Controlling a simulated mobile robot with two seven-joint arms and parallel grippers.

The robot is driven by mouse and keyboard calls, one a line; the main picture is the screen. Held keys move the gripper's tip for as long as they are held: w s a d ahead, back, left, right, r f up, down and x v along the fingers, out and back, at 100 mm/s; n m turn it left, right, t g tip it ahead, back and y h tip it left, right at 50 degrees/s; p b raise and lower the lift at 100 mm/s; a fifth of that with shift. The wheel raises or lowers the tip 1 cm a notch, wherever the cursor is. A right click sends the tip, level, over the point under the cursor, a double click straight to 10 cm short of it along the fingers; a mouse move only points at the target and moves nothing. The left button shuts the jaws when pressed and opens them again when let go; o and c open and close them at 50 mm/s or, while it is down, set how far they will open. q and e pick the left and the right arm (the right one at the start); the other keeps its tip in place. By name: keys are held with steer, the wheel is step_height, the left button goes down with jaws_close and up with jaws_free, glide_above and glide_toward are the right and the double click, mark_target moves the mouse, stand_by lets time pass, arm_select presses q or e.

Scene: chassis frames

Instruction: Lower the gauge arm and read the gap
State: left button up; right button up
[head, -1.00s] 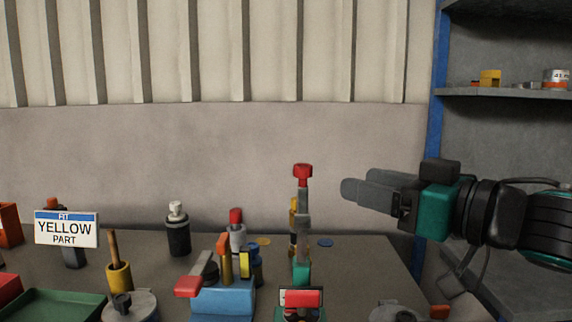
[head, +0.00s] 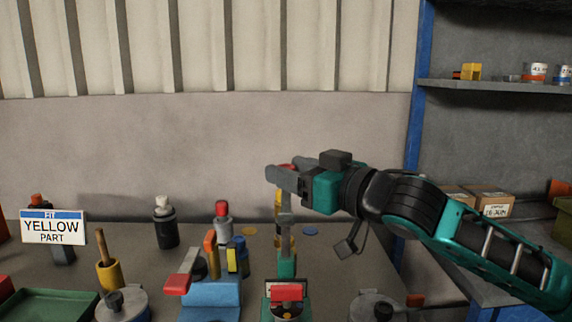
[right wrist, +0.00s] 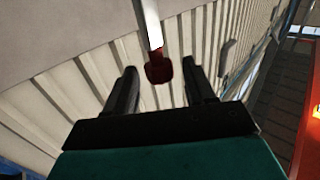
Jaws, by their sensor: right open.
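The gauge arm (head: 286,238) stands upright on its teal stand near the front middle of the bench in the head view. Its red knob is mostly hidden behind my right gripper there. In the right wrist view the red knob (right wrist: 158,68) shows between the two fingers, with clear space on both sides. My right gripper (head: 270,173) is open at the top of the arm; it also shows in the right wrist view (right wrist: 160,88). A red-topped gauge base (head: 287,293) sits in front of the stand. The gap reading cannot be made out. My left gripper is not in view.
A blue clamp block with a red-ended lever (head: 212,293) stands just left of the gauge. Bottles, a yellow pot (head: 109,275), a green tray (head: 45,305) and a "FIT YELLOW PART" sign (head: 53,228) are further left. Shelves (head: 490,86) stand at the right.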

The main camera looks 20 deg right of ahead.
steer(key=shift+x, duration=0.9)
steer(key=shift+c, duration=0.2)
jaws_close()
